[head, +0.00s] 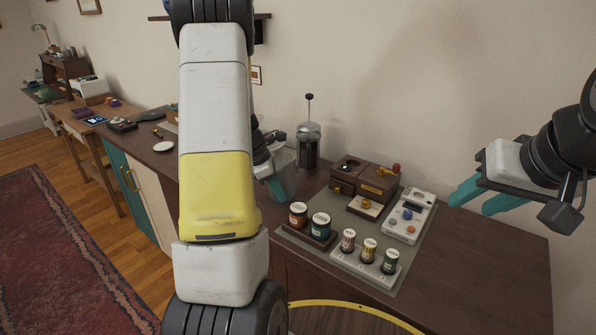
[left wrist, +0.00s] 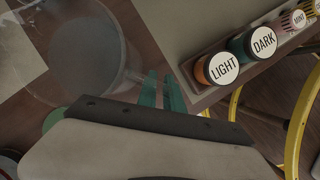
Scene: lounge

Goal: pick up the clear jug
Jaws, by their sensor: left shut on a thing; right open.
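The clear jug (head: 287,168) is on the dark wooden counter, just left of the French press and partly hidden behind my left arm. It also shows as a see-through round shape in the left wrist view (left wrist: 82,48). My left gripper (left wrist: 162,92) is shut on the jug, with its teal fingers at the jug's side. In the head view my left arm hides most of this gripper, and the exact grip spot is unclear. My right gripper (head: 470,196) is open and empty, above the right part of the counter.
A French press (head: 308,146) stands close to the jug's right. A grey mat holds labelled jars (head: 298,214), a wooden box (head: 377,184), a white device (head: 408,214) and a rack of small jars (head: 369,249). A yellow-rimmed round stool (head: 345,304) is in front. The counter's right end is bare.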

